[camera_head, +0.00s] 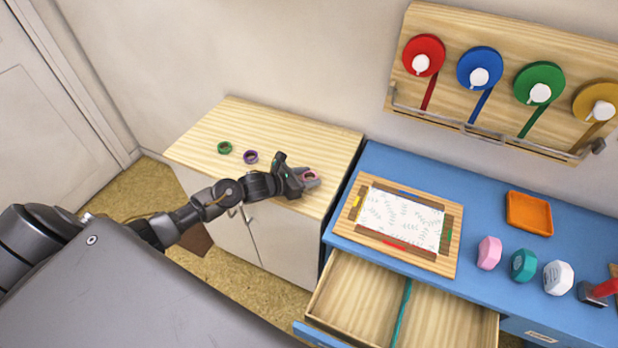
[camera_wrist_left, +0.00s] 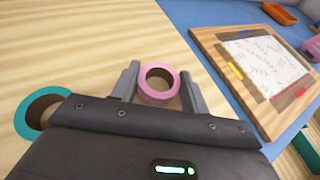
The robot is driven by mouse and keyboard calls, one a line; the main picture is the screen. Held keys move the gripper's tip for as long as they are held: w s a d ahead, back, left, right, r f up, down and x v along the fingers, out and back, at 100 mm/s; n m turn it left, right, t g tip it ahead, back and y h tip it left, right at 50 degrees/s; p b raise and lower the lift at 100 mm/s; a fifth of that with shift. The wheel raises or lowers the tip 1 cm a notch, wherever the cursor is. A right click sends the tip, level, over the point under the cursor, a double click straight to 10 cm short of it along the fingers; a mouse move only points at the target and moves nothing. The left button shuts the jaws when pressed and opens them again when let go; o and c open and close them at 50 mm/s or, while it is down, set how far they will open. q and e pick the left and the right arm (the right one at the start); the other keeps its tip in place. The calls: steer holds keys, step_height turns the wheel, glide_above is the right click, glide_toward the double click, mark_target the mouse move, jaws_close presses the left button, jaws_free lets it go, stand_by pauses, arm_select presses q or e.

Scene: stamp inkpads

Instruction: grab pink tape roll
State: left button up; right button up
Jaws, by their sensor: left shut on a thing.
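The pink tape roll (camera_head: 309,175) is at the right part of the wooden cabinet top in the head view. It also shows in the left wrist view (camera_wrist_left: 159,84), between the two fingers. My left gripper (camera_head: 308,182) is shut on the pink tape roll, with a finger on each side of it. Whether the roll touches the cabinet top or is just above it, I cannot tell. My right gripper is not in view.
A green roll (camera_head: 224,148) and a purple roll (camera_head: 251,157) lie further left on the cabinet top (camera_head: 210,125). A teal roll (camera_wrist_left: 40,112) shows in the wrist view. The blue desk (camera_head: 480,190) holds a framed board (camera_head: 447,262); an open drawer (camera_head: 345,300) is below.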

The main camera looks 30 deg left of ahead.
arm_select(q)
steer(key=shift+r, duration=0.6)
steer(key=s+d+r+b, duration=0.2)
steer(key=s+d+r, duration=0.1)
steer(key=s+r, duration=0.3)
steer(key=s+d+r+b, duration=0.2)
steer(key=s+r, duration=0.3)
steer(key=s, duration=0.1)
steer(key=shift+s+d+r, duration=0.4)
